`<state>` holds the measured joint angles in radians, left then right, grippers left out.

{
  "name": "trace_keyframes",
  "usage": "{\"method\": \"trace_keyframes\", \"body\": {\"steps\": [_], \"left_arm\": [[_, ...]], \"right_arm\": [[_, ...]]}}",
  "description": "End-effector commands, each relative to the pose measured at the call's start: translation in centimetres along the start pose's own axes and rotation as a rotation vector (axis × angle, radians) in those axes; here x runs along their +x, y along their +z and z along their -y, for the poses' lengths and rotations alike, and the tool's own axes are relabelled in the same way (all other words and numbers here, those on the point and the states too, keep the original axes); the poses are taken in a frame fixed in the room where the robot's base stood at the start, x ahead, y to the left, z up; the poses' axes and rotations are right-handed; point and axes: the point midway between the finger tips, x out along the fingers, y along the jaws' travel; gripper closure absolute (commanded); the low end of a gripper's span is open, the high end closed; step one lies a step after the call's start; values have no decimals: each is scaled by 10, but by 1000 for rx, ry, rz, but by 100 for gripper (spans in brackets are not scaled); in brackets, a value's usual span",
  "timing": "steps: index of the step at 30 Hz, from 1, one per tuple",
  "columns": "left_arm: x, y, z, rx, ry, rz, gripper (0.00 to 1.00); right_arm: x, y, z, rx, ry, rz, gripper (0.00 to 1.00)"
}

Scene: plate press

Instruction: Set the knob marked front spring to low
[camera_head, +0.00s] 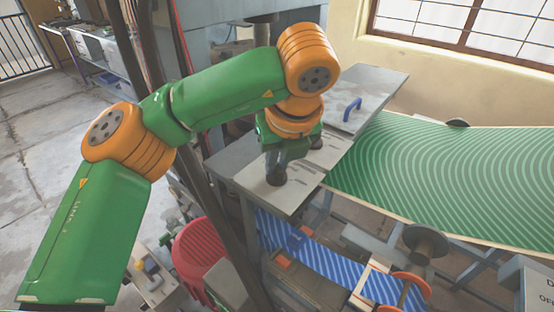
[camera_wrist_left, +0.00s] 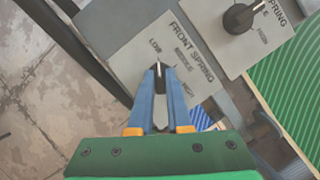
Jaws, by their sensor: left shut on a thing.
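The front spring knob (camera_head: 276,179) is a dark round knob on a grey plate (camera_wrist_left: 125,65), printed FRONT SPRING with LOW, MIDDLE and HIGH. My left gripper (camera_wrist_left: 159,72) reaches down over this plate and is shut on the knob. In the head view the left gripper (camera_head: 280,160) hangs from the orange wrist. In the wrist view the blue fingers hide most of the knob. A thin pale line between the fingertips points up, close to the LOW mark. My right gripper is not in view.
A second dark knob (camera_wrist_left: 239,18) sits on a neighbouring plate marked SPRING. Beyond it is a grey cover with a blue handle (camera_head: 352,109). A green patterned belt (camera_head: 450,170) lies to the right, a blue striped belt (camera_head: 330,262) below, and a red basket (camera_head: 198,250) lower left.

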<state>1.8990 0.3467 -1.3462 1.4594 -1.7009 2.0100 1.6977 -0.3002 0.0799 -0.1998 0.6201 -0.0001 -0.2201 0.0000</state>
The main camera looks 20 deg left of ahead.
Motion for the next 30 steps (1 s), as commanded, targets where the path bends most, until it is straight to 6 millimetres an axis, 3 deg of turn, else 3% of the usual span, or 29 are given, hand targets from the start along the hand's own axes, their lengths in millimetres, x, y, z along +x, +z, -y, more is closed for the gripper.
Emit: {"method": "trace_keyframes", "body": {"steps": [20,21,24,30], "left_arm": [[0,0,0,-51,20,0,100],[0,0,0,-51,20,0,76],[0,0,0,-50,20,0,54],[0,0,0,-49,20,0,54]], "right_arm": [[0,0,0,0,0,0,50],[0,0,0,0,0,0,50],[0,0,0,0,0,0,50],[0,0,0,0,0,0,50]]}}
